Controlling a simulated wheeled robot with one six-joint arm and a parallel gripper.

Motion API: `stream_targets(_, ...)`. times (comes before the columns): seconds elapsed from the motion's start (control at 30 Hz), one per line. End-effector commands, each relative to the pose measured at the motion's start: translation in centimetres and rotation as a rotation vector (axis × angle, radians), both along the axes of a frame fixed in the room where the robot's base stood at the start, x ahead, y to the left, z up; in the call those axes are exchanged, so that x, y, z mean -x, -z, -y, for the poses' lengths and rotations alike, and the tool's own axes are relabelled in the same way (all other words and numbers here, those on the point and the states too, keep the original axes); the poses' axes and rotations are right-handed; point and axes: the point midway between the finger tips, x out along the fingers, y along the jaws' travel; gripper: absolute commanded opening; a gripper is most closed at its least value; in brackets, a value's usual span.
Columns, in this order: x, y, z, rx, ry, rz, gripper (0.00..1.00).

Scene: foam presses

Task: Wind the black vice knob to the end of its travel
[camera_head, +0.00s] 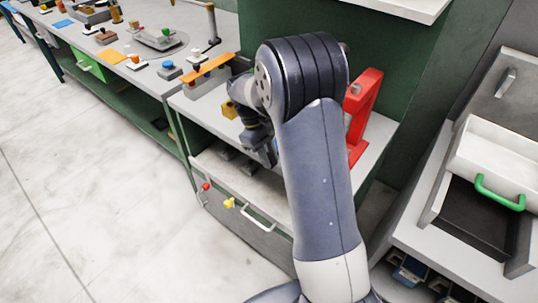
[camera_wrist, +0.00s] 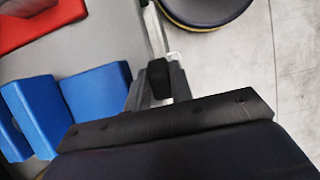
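My gripper (camera_wrist: 158,88) points down at the front edge of the bench in the wrist view. A black knob (camera_wrist: 158,75) sits between its two grey fingers, with no clear gap on either side, so the gripper looks shut on it. Blue blocks (camera_wrist: 98,92), apparently the vice's jaws, stand to the left of the knob on the grey top. Their link to the knob is hidden by the gripper. In the head view my gripper (camera_head: 264,152) is low over the bench's front edge, and my arm hides the vice.
A red frame (camera_head: 363,112) stands on the bench right of my arm; red also shows in the wrist view (camera_wrist: 30,22). A yellow item (camera_head: 229,109) lies beside my wrist. Below is a drawer with a pale handle (camera_head: 258,216), a red knob (camera_head: 206,187) and a yellow knob (camera_head: 229,203).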

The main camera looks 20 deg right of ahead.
Motion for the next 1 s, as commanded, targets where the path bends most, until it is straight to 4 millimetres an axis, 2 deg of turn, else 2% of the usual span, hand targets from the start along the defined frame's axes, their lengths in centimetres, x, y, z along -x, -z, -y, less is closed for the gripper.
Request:
stream_targets(0.03,0.00,-0.02,-0.01,0.000,0.000,0.000,0.15)
stream_targets(0.23,-0.01,-0.02,-0.02,0.000,0.000,0.000,0.00)
stream_targets(0.57,-0.15,-0.32,-0.16,0.034,-0.003,-0.048,0.00)
stream_targets(1.0,-0.76,-0.07,-0.58,0.220,-0.002,-0.305,0.00)
